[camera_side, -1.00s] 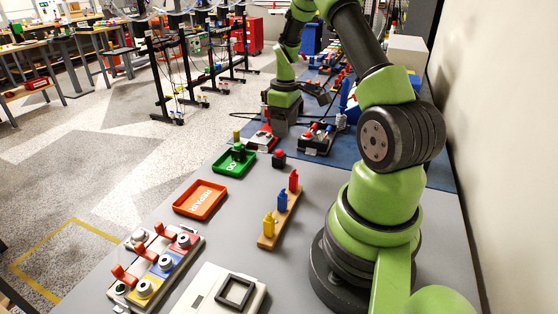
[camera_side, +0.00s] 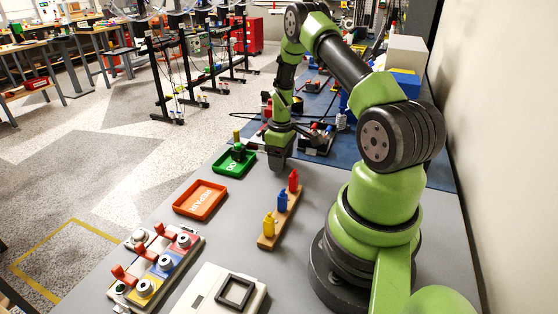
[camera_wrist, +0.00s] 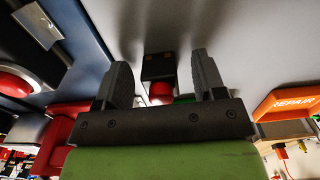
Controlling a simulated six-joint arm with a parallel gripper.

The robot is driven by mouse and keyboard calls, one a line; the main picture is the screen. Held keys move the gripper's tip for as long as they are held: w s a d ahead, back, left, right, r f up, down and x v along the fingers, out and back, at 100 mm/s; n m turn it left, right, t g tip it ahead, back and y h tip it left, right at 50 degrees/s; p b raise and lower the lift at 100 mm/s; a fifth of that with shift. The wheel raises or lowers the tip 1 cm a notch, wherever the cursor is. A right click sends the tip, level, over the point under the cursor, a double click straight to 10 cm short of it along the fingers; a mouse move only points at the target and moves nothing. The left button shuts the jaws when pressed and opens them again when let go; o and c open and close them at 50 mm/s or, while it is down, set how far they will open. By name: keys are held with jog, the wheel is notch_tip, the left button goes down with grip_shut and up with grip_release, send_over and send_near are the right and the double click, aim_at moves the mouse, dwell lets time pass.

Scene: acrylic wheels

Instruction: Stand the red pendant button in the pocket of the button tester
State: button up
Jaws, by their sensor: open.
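The red pendant button (camera_wrist: 158,67) is a small black block with a round red cap in the wrist view. It shows between the two spread fingers of my gripper (camera_wrist: 160,58), with a gap on each side. In the side view my gripper (camera_side: 279,163) points down over the button's place and hides it. A pale box with a raised black square frame around a pocket (camera_side: 251,288), seemingly the button tester, stands at the front edge of the side view. The pocket looks empty.
A wooden strip (camera_side: 266,243) with yellow, blue and red pieces stands between my gripper and the pale box. An orange REPAIR tray (camera_side: 181,211) and green tray (camera_side: 220,170) lie left. A fixture with red levers (camera_side: 121,292) is front left. Bare grey table lies between them.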

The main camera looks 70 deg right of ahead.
jog(key=c, duration=1)
jog(key=shift+c, duration=0.2)
jog(key=shift+r, duration=0.1)
